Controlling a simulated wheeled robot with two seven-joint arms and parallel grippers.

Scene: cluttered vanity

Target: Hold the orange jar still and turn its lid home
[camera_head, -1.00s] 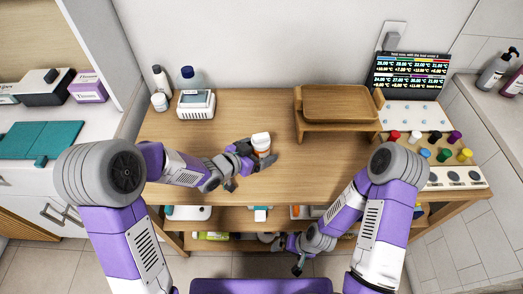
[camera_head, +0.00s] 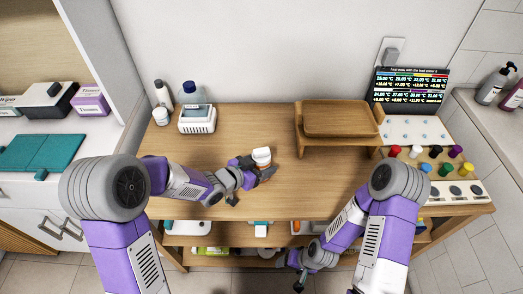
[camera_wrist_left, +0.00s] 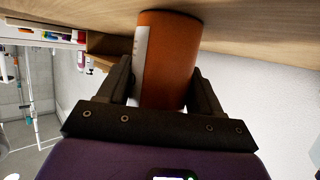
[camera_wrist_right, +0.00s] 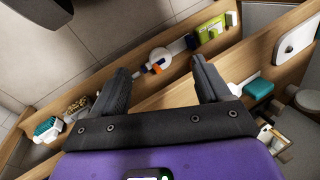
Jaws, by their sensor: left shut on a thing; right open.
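The orange jar (camera_wrist_left: 168,60) stands upright on the wooden tabletop near the middle. Its white lid (camera_head: 261,153) is on top in the head view; I cannot tell how far it is turned. My left gripper (camera_head: 262,172) is shut around the jar's body from the front left. The left wrist view shows a finger on each side of the jar, with part of a white label on it. My right gripper (camera_head: 300,283) is low in front of the shelves under the tabletop, open and empty. Its spread fingers (camera_wrist_right: 160,72) show in the right wrist view.
A wooden stand (camera_head: 340,118) is at the back right, beside a display panel (camera_head: 410,88) and several coloured knobs. A white device (camera_head: 197,118) and bottles stand at the back left. Lower shelves (camera_head: 235,241) hold small items. The tabletop around the jar is clear.

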